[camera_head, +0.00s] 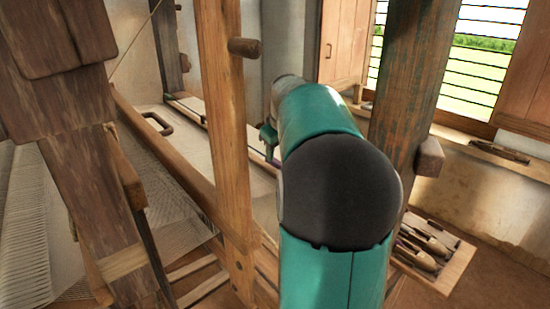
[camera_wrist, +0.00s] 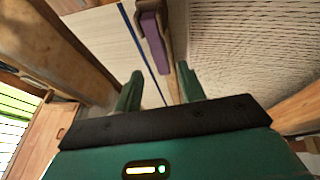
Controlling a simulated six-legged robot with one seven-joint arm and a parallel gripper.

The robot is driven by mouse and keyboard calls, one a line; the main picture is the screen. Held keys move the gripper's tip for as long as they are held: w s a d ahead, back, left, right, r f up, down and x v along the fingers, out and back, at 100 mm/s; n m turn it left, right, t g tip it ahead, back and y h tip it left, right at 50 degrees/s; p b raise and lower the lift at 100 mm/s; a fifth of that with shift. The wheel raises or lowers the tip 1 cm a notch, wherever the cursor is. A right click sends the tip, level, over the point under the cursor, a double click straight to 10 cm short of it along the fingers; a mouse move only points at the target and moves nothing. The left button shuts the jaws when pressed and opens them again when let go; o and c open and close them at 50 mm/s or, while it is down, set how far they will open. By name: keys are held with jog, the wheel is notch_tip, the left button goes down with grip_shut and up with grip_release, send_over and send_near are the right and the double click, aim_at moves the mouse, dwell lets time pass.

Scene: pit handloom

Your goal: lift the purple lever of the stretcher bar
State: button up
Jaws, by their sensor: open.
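The purple lever (camera_wrist: 153,42) shows in the wrist view as a short block lying along the wooden stretcher bar (camera_wrist: 168,62). My gripper (camera_wrist: 160,87) has its two green fingers apart with nothing between them. The lever lies beyond the fingertips, roughly in line with the gap between them, and the bar runs into this gap. I see no contact between fingers and lever. In the head view my teal arm covers most of this area. The lever cannot be clearly made out there.
Pale cloth (camera_wrist: 95,45) with a blue stripe lies left of the bar, and ribbed threads (camera_wrist: 235,50) lie right. In the head view, a wooden post (camera_head: 225,120) and a dark post (camera_head: 412,90) flank my arm. A tray (camera_head: 455,270) with shuttles stands low at right.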

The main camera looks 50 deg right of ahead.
jog(key=x, duration=0.4)
jog(key=shift+w+f, duration=0.2)
jog(key=shift+f, duration=0.05)
grip_shut()
